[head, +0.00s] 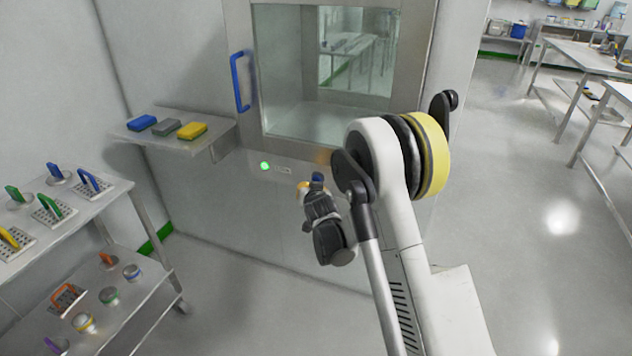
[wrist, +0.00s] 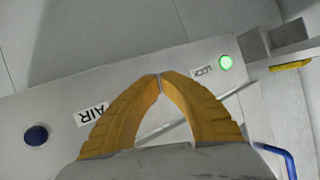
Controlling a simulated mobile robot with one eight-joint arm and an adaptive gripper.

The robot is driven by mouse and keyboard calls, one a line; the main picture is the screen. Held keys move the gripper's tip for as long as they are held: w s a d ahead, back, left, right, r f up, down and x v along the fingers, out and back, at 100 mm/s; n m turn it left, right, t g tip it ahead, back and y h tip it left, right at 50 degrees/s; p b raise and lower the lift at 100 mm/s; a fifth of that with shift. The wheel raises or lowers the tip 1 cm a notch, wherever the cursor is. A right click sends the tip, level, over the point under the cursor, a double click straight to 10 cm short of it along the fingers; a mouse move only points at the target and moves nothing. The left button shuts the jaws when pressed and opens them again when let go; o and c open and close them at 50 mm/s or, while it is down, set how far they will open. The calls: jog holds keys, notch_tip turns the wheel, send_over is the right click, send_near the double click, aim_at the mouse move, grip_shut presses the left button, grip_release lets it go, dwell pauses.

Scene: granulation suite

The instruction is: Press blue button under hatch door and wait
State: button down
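The hatch door (head: 322,120) is a glass panel in a metal frame with a blue handle (head: 238,82) on its left; it looks closed. On the strip below it, the round dark-blue button (wrist: 36,135) sits beside an "AIR" label, at the left of the wrist view. It also seems to show in the head view (head: 317,177), partly hidden by my gripper. My gripper (wrist: 160,76) has orange fingers with tips together and nothing between them. It is in front of the strip, between the button and the green light. Any contact with the strip cannot be told.
A lit green light (wrist: 225,62) sits beside a "LOCK" label on the strip. A wall shelf (head: 222,142) with blue, grey and yellow blocks juts out left of the hatch. A cart (head: 125,190) with handled tools stands at left.

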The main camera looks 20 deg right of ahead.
dwell(0.4)
jog(key=shift+w+d, duration=0.25)
jog(key=shift+w, duration=0.1)
jog(key=shift+w+d, duration=0.3)
jog(key=shift+w, duration=0.1)
dwell(0.7)
dwell(0.3)
jog(key=shift+s+a, duration=0.55)
jog(key=shift+s, duration=0.2)
jog(key=shift+s+a, duration=0.75)
jog(key=shift+s, duration=0.3)
jog(key=shift+s+a, duration=0.75)
jog(key=shift+s, duration=0.25)
